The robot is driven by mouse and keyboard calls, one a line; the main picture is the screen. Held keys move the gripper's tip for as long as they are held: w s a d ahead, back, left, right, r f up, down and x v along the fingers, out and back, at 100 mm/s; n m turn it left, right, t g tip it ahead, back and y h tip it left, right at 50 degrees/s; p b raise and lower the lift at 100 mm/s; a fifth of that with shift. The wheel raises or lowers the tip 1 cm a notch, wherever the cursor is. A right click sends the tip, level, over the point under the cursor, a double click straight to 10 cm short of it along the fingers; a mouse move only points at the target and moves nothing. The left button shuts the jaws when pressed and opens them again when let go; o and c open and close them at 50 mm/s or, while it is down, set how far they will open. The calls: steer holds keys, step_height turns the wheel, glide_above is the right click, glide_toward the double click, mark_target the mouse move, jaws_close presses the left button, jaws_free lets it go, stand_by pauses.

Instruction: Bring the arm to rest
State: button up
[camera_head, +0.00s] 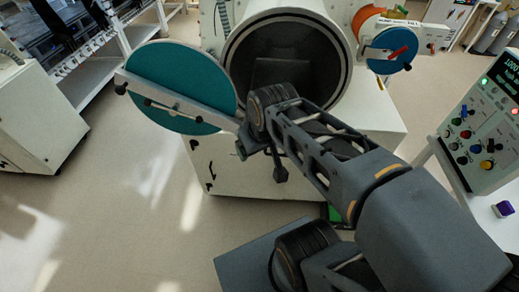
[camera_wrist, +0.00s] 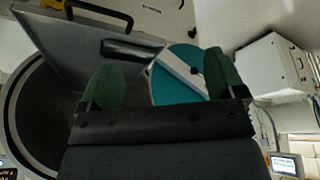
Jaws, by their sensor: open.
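My arm (camera_head: 320,150) reaches out from the lower right toward the round chamber opening. My gripper (camera_wrist: 164,72) shows in the wrist view with its two green finger pads spread wide apart and nothing clearly held between them. In the head view its fingers are hard to make out near the end of the arm. A round teal door (camera_head: 180,82) with a pale bar across it stands swung open left of the opening. The door also shows in the wrist view (camera_wrist: 178,88), beyond the fingers. A dark handle-like piece (camera_wrist: 132,50) appears near the left finger; contact cannot be told.
The open chamber (camera_head: 318,50) sits on a white cabinet (camera_head: 235,170) behind my arm. A smaller blue door (camera_head: 388,48) is at its right. A control panel (camera_head: 485,135) stands at the right edge. A white cabinet (camera_head: 40,120) stands left. The floor (camera_head: 110,205) at left is clear.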

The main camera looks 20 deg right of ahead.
steer(key=shift+s+a+f+m, duration=0.25)
steer(key=shift+s+f+m, duration=0.2)
steer(key=shift+s+m, duration=0.25)
